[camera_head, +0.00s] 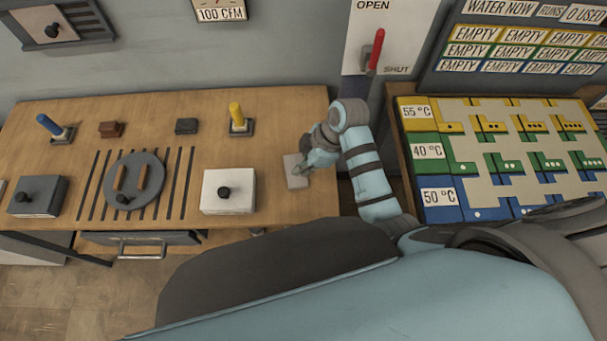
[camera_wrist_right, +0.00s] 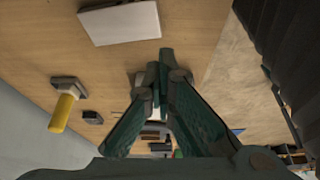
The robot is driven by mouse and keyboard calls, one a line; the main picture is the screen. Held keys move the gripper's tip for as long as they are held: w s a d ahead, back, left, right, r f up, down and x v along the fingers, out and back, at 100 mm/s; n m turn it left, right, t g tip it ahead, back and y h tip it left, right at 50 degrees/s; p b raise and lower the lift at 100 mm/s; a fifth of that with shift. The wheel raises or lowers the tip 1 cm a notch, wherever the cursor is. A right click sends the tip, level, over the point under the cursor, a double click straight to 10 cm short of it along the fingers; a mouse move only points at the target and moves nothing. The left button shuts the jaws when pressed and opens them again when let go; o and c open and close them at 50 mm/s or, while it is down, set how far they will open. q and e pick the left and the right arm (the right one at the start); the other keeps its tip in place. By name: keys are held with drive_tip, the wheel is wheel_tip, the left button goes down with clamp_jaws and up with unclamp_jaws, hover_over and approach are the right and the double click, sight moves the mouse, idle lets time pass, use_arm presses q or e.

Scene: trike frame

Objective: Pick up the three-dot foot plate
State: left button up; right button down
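A flat light-grey plate (camera_head: 294,176) lies near the right end of the wooden table. It shows no dots that I can make out, so I cannot tell whether it is the three-dot foot plate. My right gripper (camera_head: 303,165) is at this plate in the head view, partly covering it. In the right wrist view the plate (camera_wrist_right: 120,23) lies apart from the fingertips (camera_wrist_right: 161,62), above them in the picture. The fingers come together with nothing visible between them. My left gripper is not in view.
A sloped rack (camera_head: 480,178) with yellow, green and blue dotted pieces stands at right. The table (camera_head: 268,130) also holds a white box with a black knob (camera_head: 222,192), a yellow handle (camera_head: 237,115), a blue handle (camera_head: 50,126) and a round grey disc (camera_head: 134,182).

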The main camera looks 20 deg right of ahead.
drive_tip(key=shift+r, duration=0.1)
drive_tip(key=c, duration=2.3)
unclamp_jaws()
drive_tip(key=o, duration=1.8)
